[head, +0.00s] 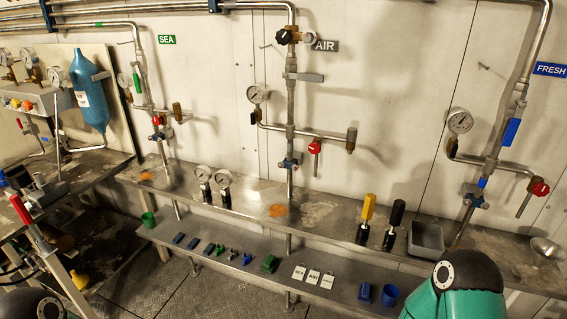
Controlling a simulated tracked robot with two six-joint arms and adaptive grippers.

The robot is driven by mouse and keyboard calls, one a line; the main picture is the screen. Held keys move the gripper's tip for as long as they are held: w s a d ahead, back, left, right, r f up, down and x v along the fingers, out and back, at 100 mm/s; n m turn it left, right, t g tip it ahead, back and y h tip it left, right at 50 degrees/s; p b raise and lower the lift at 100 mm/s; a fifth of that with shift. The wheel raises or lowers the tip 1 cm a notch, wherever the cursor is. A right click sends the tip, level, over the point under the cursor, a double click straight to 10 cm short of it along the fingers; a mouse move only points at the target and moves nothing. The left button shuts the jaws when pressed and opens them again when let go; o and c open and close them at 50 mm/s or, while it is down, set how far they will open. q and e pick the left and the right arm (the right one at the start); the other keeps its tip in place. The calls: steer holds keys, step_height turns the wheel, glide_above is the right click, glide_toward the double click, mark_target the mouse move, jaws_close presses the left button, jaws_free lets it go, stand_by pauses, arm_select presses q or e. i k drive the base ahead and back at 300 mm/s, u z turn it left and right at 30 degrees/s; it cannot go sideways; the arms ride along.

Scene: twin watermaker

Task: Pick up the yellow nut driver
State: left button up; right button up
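The yellow nut driver (367,215) stands upright on the metal bench, toward the right of the head view. Its yellow handle is on top and its dark lower end is at the bench surface. A similar driver with a black handle (395,220) stands just to its right, a small gap apart. Neither gripper shows in this view. A green and black part of my arm is at the bottom right, in front of and below the drivers. A dark round part of my other arm is at the bottom left corner.
A grey tray (426,239) sits right of the drivers. Two loose gauges (213,187) stand on the bench to the left. Pipes with valves rise behind. The bench left of the yellow driver is fairly clear.

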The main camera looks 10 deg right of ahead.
mark_target(370, 200)
steer(key=u, duration=0.05)
steer(key=i, duration=1.25)
steer(key=z, duration=0.5)
